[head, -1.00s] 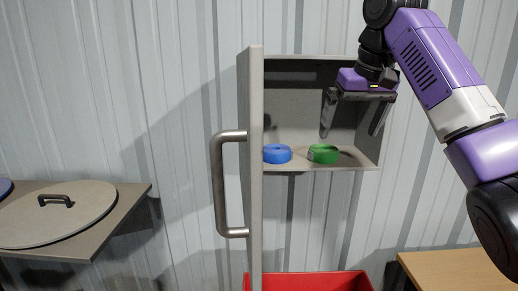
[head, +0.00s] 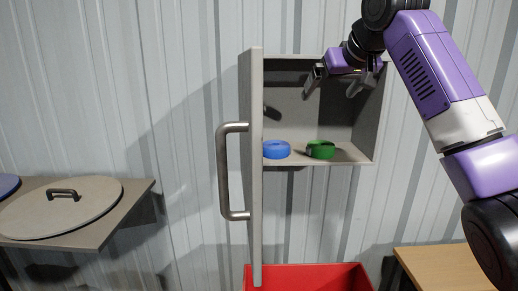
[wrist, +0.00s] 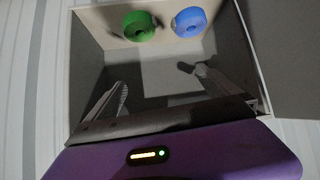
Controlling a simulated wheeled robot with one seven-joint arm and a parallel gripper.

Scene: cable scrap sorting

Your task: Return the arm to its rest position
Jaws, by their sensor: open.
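My gripper (head: 333,84) is open and empty at the upper front of the wall cabinet (head: 368,118). Its fingers point toward the cabinet's inside, above the rolls. In the wrist view my gripper (wrist: 162,90) shows two spread fingers with nothing between them. A green tape roll (head: 320,149) and a blue tape roll (head: 276,149) lie on the cabinet floor, apart from the fingers. The green roll (wrist: 140,26) and the blue roll (wrist: 189,22) also show in the wrist view. My arm reaches in from the right.
The cabinet door (head: 256,200) stands open, edge toward me, with a metal handle (head: 228,170) on its left. A red bin (head: 310,278) is below the cabinet. A wooden table (head: 445,268) is at lower right. A shelf with a round grey lid (head: 62,207) is at left.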

